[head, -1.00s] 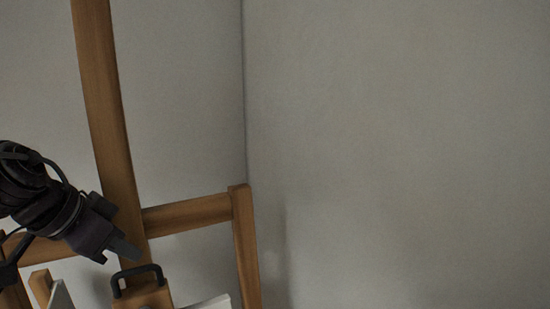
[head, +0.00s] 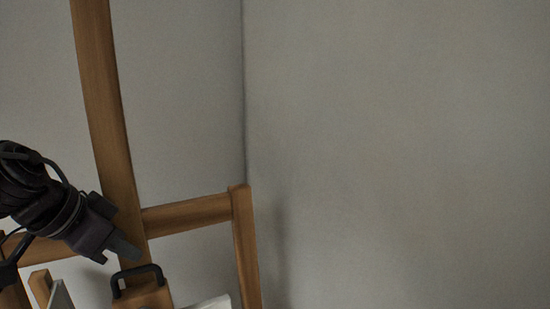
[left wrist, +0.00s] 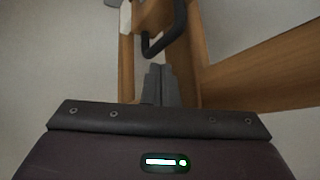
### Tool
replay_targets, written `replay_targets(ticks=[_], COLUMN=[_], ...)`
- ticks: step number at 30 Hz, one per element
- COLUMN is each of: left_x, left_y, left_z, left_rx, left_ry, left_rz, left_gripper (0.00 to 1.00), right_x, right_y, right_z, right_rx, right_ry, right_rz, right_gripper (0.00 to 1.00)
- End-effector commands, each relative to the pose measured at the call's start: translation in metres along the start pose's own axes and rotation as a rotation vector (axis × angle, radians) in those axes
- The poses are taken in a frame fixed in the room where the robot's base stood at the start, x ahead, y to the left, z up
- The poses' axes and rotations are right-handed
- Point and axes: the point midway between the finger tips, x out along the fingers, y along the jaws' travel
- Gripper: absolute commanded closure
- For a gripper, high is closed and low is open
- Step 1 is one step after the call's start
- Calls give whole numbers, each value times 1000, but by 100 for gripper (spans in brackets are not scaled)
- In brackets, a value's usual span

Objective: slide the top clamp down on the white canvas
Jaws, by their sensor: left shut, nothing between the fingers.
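The top clamp is a wooden block (head: 148,297) with a dark handle (head: 137,272), low on the easel's upright mast in the head view. The handle also shows at the top of the left wrist view (left wrist: 176,32). A strip of the white canvas (head: 212,302) shows at the bottom edge, right of the clamp; most of it is out of frame. My left gripper (head: 132,254) is shut and empty, its fingertips just above and beside the handle. In the left wrist view its fingers (left wrist: 158,82) are together, with the handle beyond them. I cannot tell if they touch it.
The wooden easel mast (head: 98,90) rises at the left, with a crossbar (head: 190,214) and a side post (head: 244,245) to its right. A grey wall (head: 400,150) fills the right side. The space right of the post looks clear.

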Motion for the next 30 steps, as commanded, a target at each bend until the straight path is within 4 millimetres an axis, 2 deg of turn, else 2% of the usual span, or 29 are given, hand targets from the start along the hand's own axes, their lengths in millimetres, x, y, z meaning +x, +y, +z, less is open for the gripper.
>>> replay_targets(ticks=[30], left_x=[13], left_y=[0], left_z=[9], left_rx=[0], left_ry=[0], left_rz=[0], left_gripper=[100], right_x=[12], right_y=[2], right_z=[1], right_rx=[1], right_ry=[0], right_rz=[2], right_gripper=[55])
